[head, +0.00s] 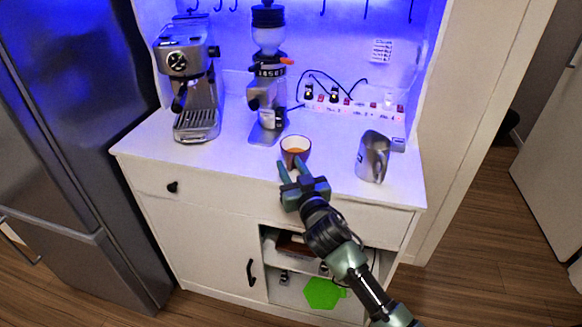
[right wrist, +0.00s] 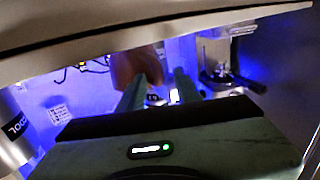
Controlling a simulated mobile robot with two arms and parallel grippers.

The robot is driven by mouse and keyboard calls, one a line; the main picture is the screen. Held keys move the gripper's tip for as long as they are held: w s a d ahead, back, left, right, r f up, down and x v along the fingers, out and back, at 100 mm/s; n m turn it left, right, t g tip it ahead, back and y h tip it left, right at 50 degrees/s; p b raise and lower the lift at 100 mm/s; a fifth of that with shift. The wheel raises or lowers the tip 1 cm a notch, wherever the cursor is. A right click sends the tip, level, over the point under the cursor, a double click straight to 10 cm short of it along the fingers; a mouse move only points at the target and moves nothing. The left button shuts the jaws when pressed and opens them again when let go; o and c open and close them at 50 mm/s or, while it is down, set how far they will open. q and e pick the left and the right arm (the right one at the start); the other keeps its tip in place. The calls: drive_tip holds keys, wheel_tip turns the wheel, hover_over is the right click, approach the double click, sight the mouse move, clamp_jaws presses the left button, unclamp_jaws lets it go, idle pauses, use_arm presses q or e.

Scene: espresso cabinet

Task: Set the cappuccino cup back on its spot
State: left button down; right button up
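The cappuccino cup (head: 295,150), brown outside with an orange-brown inside, stands upright on the white cabinet top near its front edge. My right gripper (head: 292,167) is in front of the cup, with its two green fingers apart and pointing at it. In the right wrist view a blurred brown shape, apparently the cup (right wrist: 137,64), shows beyond the fingers (right wrist: 157,85), partly behind one of them. I cannot tell whether a finger touches it. My left gripper is not in view.
An espresso machine (head: 188,80) stands at the left and a grinder (head: 267,95) behind the cup. A metal milk jug (head: 372,157) stands to the right. Cables and small labelled items line the back wall. Below is an open shelf with a green hexagon (head: 322,293).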

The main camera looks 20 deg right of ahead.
drive_tip(key=shift+r, duration=0.3)
drive_tip(key=s+b, duration=0.1)
drive_tip(key=s, duration=1.1)
drive_tip(key=shift+f, duration=0.15)
wheel_tip(320, 180, down, 19)
drive_tip(key=g, duration=0.4)
drive_tip(key=s+f+n+g, duration=0.15)
drive_tip(key=s+f, duration=0.25)
drive_tip(key=f, duration=0.4)
drive_tip(key=s+f+g, duration=0.2)
drive_tip(key=s+f, duration=0.2)
drive_tip(key=f, duration=0.3)
drive_tip(key=s+f+g, duration=0.2)
drive_tip(key=s+f, duration=0.1)
drive_tip(key=f, duration=0.5)
drive_tip(key=s+f+g, duration=0.2)
drive_tip(key=s+f, duration=0.4)
drive_tip(key=s, duration=0.5)
drive_tip(key=s+d+f+g, duration=0.1)
drive_tip(key=s+f+g, duration=0.2)
drive_tip(key=s+f, duration=0.4)
drive_tip(key=s+d+f+g, duration=0.1)
drive_tip(key=s+f, duration=0.6)
drive_tip(key=s, duration=0.9)
drive_tip(key=shift+s+n+g, duration=0.4)
drive_tip(key=shift+n+g, duration=0.05)
drive_tip(key=shift+g, duration=0.3)
